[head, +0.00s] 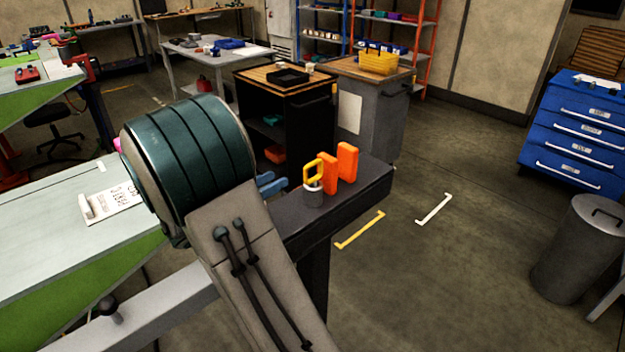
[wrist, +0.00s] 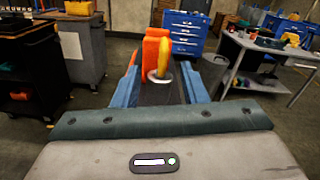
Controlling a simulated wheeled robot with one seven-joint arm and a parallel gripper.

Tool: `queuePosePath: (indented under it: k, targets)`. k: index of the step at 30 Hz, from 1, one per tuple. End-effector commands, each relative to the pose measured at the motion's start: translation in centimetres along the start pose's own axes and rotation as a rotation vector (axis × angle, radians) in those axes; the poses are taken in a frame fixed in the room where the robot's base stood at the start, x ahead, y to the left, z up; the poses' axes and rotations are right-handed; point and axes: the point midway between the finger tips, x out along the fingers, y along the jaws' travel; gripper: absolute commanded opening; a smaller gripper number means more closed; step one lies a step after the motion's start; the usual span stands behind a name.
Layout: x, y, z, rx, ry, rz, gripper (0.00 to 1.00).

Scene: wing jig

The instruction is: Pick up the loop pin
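The loop pin (head: 312,170) has a yellow loop and stands upright in a small grey round holder (head: 313,196) on a dark bench. The grey rim of the holder (wrist: 152,77) shows between the blue fingers. The fingers are spread apart and hold nothing. In the head view, my gripper (head: 274,184) has its blue fingers just left of the holder. The pin's lower part is hidden in the holder.
Two orange blocks (head: 347,162) stand upright close behind and right of the pin. The dark bench (head: 362,190) ends at the right, with open floor beyond. A pale green-sided wing panel (head: 40,245) lies left of my arm. A black cart (head: 290,110) stands behind.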

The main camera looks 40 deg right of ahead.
Motion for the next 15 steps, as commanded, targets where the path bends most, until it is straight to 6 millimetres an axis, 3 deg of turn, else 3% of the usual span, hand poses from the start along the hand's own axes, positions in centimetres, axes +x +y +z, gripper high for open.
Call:
queuePosePath:
  k: [6, 15]
  targets:
    - [4.6, -0.3, 0.1, 0.001, 0.003, -0.007, 0.39]
    - [7.5, -0.2, -0.1, 0.002, 0.004, -0.003, 0.39]
